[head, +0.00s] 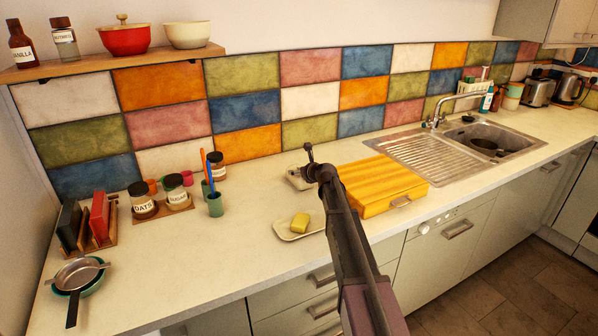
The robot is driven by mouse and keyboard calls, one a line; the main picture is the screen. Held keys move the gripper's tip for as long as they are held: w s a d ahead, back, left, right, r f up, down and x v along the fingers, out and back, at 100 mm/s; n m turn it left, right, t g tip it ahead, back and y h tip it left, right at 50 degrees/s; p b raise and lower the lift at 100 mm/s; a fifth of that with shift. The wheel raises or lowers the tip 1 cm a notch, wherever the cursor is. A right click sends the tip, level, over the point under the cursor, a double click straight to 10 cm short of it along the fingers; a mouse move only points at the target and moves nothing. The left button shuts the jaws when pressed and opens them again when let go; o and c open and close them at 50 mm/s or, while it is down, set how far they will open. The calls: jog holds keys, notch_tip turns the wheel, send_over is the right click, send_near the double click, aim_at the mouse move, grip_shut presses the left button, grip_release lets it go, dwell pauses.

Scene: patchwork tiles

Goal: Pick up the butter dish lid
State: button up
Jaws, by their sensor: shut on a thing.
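The butter dish base (284,232) is a pale tray on the counter with a yellow block of butter (300,222) on it, uncovered. The pale butter dish lid (298,184) is apart from it, farther back, at the end of my arm. My gripper (299,174) is shut on the lid; its fingers are small and partly hidden by the wrist. I cannot tell how far the lid is above the counter.
A yellow wooden bread box (385,182) stands close to the right of my arm, before the sink (478,140). A green cup (215,205) with utensils and labelled jars (142,207) stand to the left. The front left counter (190,275) is clear.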

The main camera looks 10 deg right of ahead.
jog(key=shift+r+p, duration=4.3)
jog(key=shift+r, duration=0.25)
